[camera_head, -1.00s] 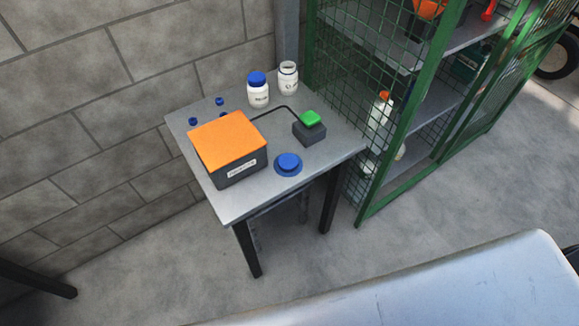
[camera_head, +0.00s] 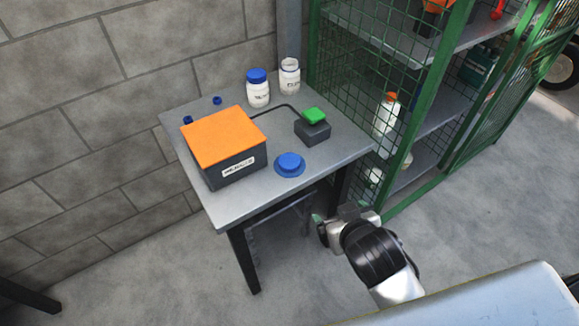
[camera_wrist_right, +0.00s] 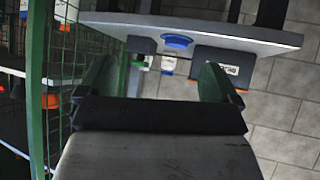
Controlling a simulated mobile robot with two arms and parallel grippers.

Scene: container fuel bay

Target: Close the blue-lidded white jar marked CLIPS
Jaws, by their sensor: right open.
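An open white jar (camera_head: 290,78) stands at the back right of the grey table; its label is too small to read surely. Beside it on the left stands a white jar with a blue lid on (camera_head: 257,90), its label also unclear. A loose-looking blue lid (camera_head: 290,162) sits on a blue disc near the table's front edge. My right gripper (camera_head: 331,222) is in front of and below the table's front right corner, away from the lid and jars. In the wrist view its fingers (camera_wrist_right: 155,82) are apart with nothing between them. My left gripper is not in view.
An orange-topped dark box (camera_head: 225,140) fills the table's left front. A dark block with a green top (camera_head: 313,124) stands right of centre, with a black cable behind. Small blue pieces (camera_head: 217,100) lie at the back left. A green mesh cage (camera_head: 345,95) borders the right side.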

